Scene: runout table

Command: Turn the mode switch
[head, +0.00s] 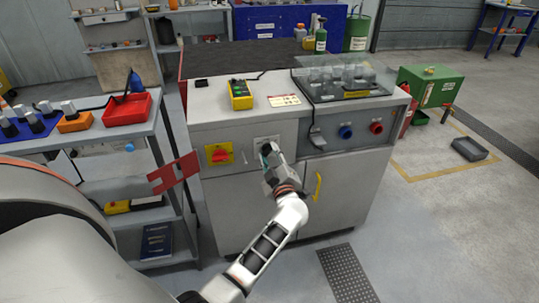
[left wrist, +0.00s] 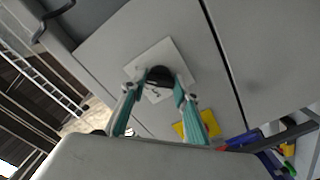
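The mode switch is a dark round knob (left wrist: 160,76) on a pale square plate (left wrist: 150,57), set in the grey cabinet front. In the head view its plate (head: 261,140) shows just behind my left gripper (head: 270,156), which hides most of the knob. In the left wrist view the two teal fingers of my left gripper (left wrist: 156,92) are spread, with the tips close to either side of the knob. A gap shows between the left finger and the knob; I cannot tell whether the right finger touches it. My right gripper is in neither view.
A yellow plate with a red switch (head: 219,154) is left of the mode switch. A yellow door handle (head: 318,187) is below right. Blue (head: 345,132) and red (head: 376,127) knobs are further right. A red flag-like plate (head: 174,173) juts out at the left shelf.

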